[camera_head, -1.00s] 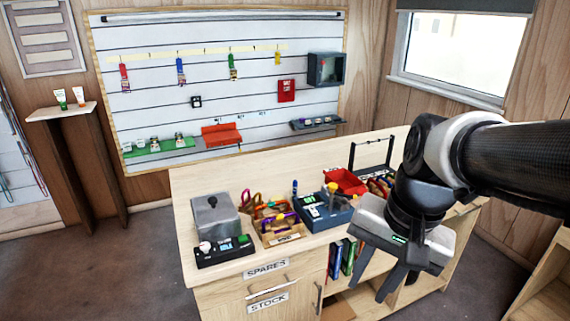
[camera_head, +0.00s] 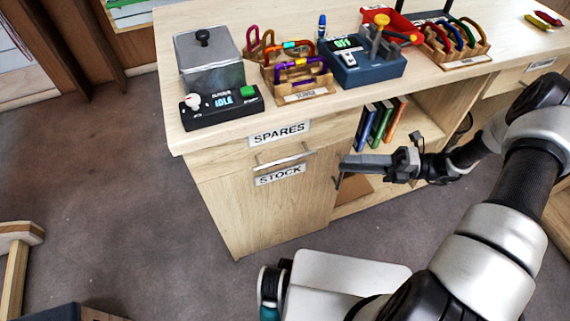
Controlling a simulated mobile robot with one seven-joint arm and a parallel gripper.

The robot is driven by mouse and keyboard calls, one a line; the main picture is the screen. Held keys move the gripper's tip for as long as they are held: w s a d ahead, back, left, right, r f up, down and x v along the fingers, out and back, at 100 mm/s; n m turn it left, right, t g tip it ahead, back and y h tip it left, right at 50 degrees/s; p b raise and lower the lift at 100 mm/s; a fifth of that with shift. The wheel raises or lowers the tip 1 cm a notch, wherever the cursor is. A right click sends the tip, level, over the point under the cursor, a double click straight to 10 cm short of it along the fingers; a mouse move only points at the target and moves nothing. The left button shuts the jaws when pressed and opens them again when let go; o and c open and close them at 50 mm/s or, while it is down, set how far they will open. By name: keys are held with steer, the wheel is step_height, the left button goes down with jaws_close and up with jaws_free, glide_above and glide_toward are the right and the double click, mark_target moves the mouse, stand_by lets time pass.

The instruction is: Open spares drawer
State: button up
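The spares drawer (camera_head: 225,171) is a pale wooden front under the counter, marked by a white SPARES label (camera_head: 279,133). It looks shut, with its front flush with the cabinet. Its metal bar handle (camera_head: 285,158) runs across, just above the STOCK label (camera_head: 279,175). My gripper (camera_head: 345,164) is to the right of the handle, apart from it, in front of the cabinet and pointing left. It holds nothing that I can see. Its fingers show edge-on, so the gap between them is hidden.
A cupboard door (camera_head: 270,215) with a dark handle is below the drawer. An open shelf with several books (camera_head: 380,122) is to the right. On the counter above are a control box reading IDLE (camera_head: 222,104), a wooden tray (camera_head: 306,97) and a blue device (camera_head: 367,70).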

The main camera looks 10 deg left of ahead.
steer(key=b, duration=0.2)
glide_toward(285, 159)
steer(key=shift+m, duration=0.3)
steer(key=a, duration=0.3)
steer(key=s+a, duration=0.1)
steer(key=a, duration=0.6)
steer(key=shift+s, duration=0.3)
jaws_close()
